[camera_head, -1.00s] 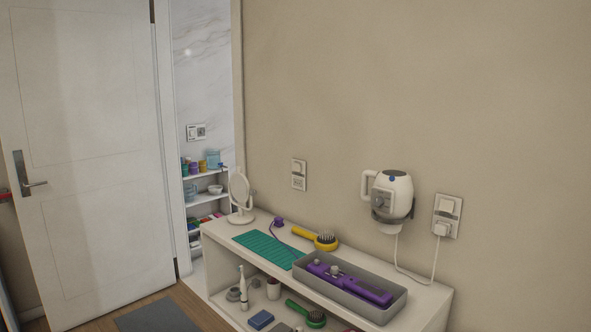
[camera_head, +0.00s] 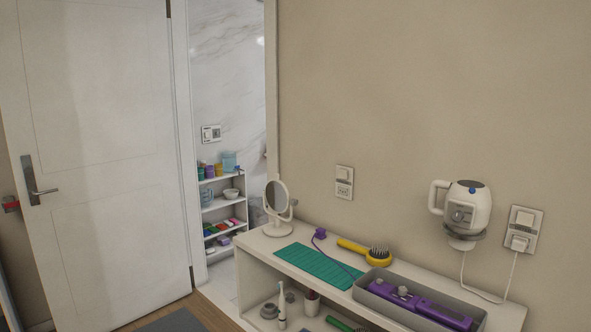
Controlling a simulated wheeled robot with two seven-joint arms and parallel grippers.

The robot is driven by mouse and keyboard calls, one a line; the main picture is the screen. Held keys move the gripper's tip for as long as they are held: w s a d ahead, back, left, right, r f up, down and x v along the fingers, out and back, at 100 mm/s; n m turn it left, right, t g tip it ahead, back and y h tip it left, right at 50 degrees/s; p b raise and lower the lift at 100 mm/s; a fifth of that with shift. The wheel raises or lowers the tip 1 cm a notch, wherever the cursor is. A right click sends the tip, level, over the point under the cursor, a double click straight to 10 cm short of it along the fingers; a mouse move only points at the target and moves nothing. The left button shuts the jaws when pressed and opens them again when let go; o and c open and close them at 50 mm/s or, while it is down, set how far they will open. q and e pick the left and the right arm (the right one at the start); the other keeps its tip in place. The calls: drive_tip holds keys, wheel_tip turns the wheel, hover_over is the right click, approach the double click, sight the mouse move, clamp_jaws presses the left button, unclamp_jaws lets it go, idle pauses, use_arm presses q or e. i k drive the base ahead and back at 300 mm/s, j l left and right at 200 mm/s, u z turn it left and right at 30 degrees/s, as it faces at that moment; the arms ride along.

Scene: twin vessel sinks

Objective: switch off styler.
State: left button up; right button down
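A purple styler (camera_head: 428,309) lies in a grey tray (camera_head: 478,313) on the white shelf unit at the lower right. A purple cord runs from it over the green mat (camera_head: 320,265) to a purple plug (camera_head: 320,234) lying on the shelf top near the wall. A small light-coloured knob or part sits on the styler; its setting is too small to tell. Neither of my grippers is in view.
A yellow brush (camera_head: 367,251) and a round mirror (camera_head: 277,205) stand or lie on the shelf top (camera_head: 262,243). A white wall-mounted dryer (camera_head: 467,209) is plugged into the right wall socket (camera_head: 522,229). Another switch and socket plate (camera_head: 344,181) is left of it. A door (camera_head: 95,150) is at left.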

sight(342, 175)
drive_tip(key=i+j, duration=0.2)
drive_tip(key=j, duration=0.25)
drive_tip(key=i+j+u, duration=0.1)
drive_tip(key=i+j, duration=0.15)
drive_tip(key=j, duration=0.15)
drive_tip(key=i+j, duration=0.2)
drive_tip(key=j, duration=0.2)
drive_tip(key=i+j, duration=0.25)
drive_tip(key=j, duration=0.15)
drive_tip(key=i+j+u, duration=0.1)
drive_tip(key=i+j, duration=0.15)
drive_tip(key=j, duration=0.2)
